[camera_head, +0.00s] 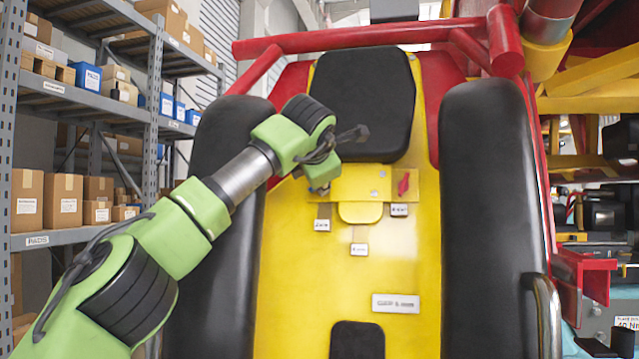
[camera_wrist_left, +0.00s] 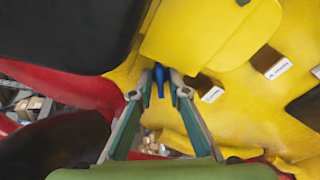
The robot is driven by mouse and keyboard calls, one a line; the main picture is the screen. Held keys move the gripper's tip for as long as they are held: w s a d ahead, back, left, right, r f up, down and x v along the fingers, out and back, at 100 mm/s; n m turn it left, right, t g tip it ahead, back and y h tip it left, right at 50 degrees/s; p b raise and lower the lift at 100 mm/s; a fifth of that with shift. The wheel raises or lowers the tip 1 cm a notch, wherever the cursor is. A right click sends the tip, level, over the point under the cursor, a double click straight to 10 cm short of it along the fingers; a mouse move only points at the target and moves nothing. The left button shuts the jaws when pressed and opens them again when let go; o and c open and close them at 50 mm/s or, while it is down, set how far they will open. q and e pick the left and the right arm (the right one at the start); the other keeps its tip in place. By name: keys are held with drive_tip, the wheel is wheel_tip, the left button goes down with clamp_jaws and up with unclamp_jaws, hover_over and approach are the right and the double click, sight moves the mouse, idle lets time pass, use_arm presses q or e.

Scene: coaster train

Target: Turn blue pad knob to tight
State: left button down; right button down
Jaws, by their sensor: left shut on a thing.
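The blue knob (camera_wrist_left: 158,74) sits between the two fingertips of my left gripper (camera_wrist_left: 160,84) in the left wrist view, next to the yellow seat panel. My left gripper is shut on this knob. In the head view my green left arm reaches in from the left to the left end of a yellow bracket (camera_head: 350,187) below the black headrest. Its hand covers most of the blue knob there. The labels' text is too small to read surely. My right gripper is not in view.
A red knob (camera_head: 403,185) sits at the bracket's right end. Small white labels (camera_head: 322,225) are on the yellow seat back (camera_head: 340,285). Black padded restraints (camera_head: 490,200) stand on both sides. A red bar (camera_head: 360,35) crosses above. Shelves with boxes (camera_head: 66,200) are at left.

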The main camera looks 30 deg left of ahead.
use_arm(q)
drive_tip(key=m, duration=0.5)
drive_tip(key=shift+d+f+m+t+y, duration=0.1)
drive_tip(key=shift+f+m+t+y, duration=0.2)
drive_tip(key=shift+m+t, duration=0.1)
idle(0.4)
drive_tip(key=c, duration=2.2)
unclamp_jaws()
drive_tip(key=shift+s+d+r, duration=0.1)
drive_tip(key=v, duration=1.2)
